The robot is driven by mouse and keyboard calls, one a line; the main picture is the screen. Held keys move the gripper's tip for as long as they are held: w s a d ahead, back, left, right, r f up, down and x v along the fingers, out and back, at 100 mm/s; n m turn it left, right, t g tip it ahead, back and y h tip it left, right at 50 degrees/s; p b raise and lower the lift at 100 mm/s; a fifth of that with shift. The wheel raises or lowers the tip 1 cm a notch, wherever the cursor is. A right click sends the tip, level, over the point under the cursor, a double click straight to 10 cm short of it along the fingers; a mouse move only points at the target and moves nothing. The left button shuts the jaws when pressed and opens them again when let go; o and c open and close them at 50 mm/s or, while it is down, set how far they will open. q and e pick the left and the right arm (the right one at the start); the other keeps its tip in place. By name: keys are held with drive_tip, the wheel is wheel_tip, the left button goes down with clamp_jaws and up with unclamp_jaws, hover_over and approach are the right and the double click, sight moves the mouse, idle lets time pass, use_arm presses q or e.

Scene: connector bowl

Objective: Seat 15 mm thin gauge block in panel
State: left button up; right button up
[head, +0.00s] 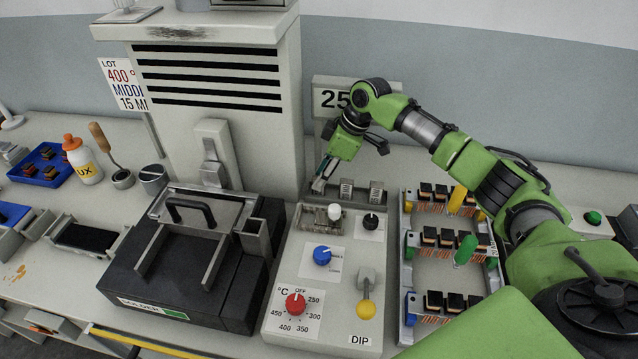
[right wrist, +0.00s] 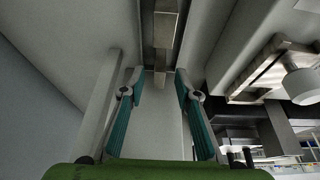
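Two small upright grey blocks with dark markings, the left block (head: 347,188) and the right block (head: 376,192), stand at the back of the control panel (head: 340,262) in the head view. Their markings are too small to read, so I cannot tell which is the 15 mm thin one. My right gripper (head: 319,184) points down just left of them, at the panel's back left corner. In the right wrist view its teal-padded fingers (right wrist: 160,75) are apart. A narrow grey metal piece (right wrist: 164,30) shows between and beyond the tips, with gaps on both sides. My left gripper is out of view.
A tall vented machine (head: 215,75) stands close left of the right gripper. A black solder pot (head: 190,260) is left of the panel, and a rack of components (head: 445,255) is right. The panel carries a blue knob (head: 322,255), red knob (head: 295,303) and yellow-tipped lever (head: 366,308).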

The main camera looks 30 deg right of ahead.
drive_tip(key=shift+x, duration=1.1)
clamp_jaws()
drive_tip(key=shift+r, duration=0.1)
